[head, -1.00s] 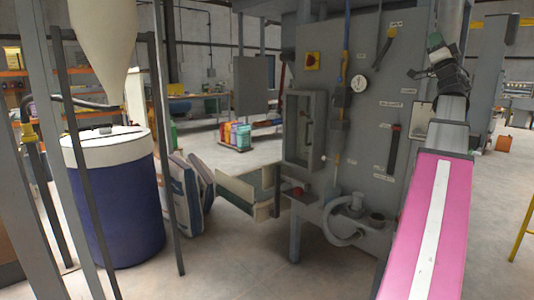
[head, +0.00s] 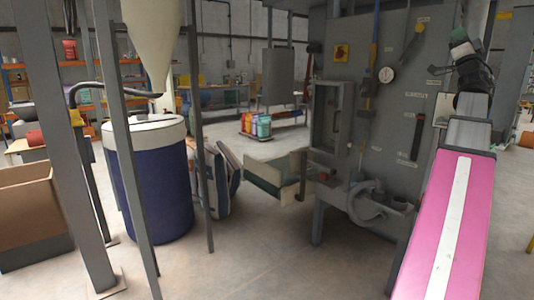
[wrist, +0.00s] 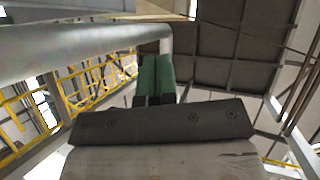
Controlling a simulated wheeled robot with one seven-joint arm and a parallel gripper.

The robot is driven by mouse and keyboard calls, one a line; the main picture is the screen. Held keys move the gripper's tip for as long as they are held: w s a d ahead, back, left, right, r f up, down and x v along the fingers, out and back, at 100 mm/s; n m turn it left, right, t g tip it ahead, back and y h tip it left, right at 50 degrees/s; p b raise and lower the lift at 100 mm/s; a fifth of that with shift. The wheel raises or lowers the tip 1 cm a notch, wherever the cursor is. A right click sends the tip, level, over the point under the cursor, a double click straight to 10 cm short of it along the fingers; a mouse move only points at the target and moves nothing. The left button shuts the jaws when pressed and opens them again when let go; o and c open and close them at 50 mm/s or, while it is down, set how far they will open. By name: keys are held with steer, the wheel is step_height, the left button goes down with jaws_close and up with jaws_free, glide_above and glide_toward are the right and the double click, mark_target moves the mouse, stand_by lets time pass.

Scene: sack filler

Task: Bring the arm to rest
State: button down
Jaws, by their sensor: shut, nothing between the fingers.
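My arm (head: 455,220), with a pink cover and a white stripe, reaches up along the right side of the head view. My gripper (head: 460,36) is at its far end, pointing upward in front of the grey machine panel. In the wrist view the two green fingers of my gripper (wrist: 155,78) stand side by side, shut with nothing between them. The wrist view looks up toward the roof. No object is held.
The grey sack filler cabinet (head: 395,75) stands close beside my arm. A blue drum (head: 150,190) stands under a pale hopper (head: 150,35) at left, behind grey posts. Sacks (head: 215,180) lean near the drum. A cardboard box (head: 35,215) is far left. Floor in front is clear.

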steer(key=w+a+f+m+g+h, duration=0.25)
steer(key=w+f+g, duration=0.2)
steer(key=f, duration=0.65)
steer(key=w+a+f+m+g+h, duration=0.25)
steer(key=w+f+h, duration=0.2)
steer(key=f, duration=0.55)
steer(key=w+a+f+m+g+h, duration=0.15)
steer(key=w+f+g+h, duration=0.35)
steer(key=f, duration=0.6)
steer(key=w+a+f+n+g+y, duration=0.15)
steer(key=a+f+g+y, duration=0.35)
steer(key=f, duration=0.9)
steer(key=s+a+f+n+g+y, duration=0.2)
steer(key=s+a+f, duration=0.1)
steer(key=a+f, duration=0.65)
steer(key=s+a+f+n+g+y, duration=0.1)
steer(key=s+a+f+n+g, duration=0.35)
steer(key=f, duration=0.85)
steer(key=s+a+f+n+g+y, duration=0.3)
steer(key=s+a+f+g, duration=0.3)
steer(key=s+a+f, duration=0.8)
steer(key=shift+s+a+f+n, duration=0.35)
steer(key=shift+a+f+n, duration=0.15)
steer(key=shift+a, duration=0.45)
